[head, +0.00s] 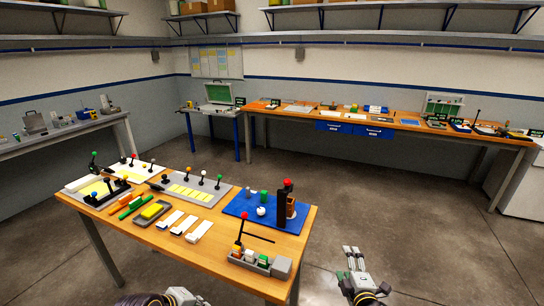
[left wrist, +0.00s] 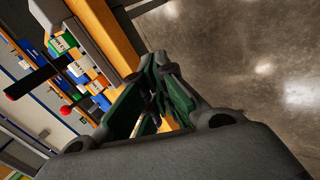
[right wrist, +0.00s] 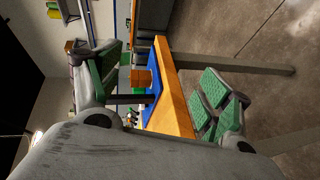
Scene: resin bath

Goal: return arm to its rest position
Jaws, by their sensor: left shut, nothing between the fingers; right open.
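My right gripper (head: 352,258) is open and empty over the floor, to the right of the wooden table (head: 262,240) in the head view. In the right wrist view my right gripper (right wrist: 160,88) has its green-padded fingers wide apart, with the table edge and blue mat seen beyond them. My left gripper (left wrist: 163,90) is shut with nothing between its fingers in the left wrist view. In the head view only dark and grey parts of my left arm show at the bottom edge; its fingertips cannot be made out there.
The table holds a blue mat (head: 240,206) with a dark post, a grey block fixture (head: 262,262) with a red-knobbed lever near the right edge, a dark tray (head: 152,212), and several knobbed rods. Long benches (head: 400,125) line the walls. The floor to the right (head: 420,220) is clear.

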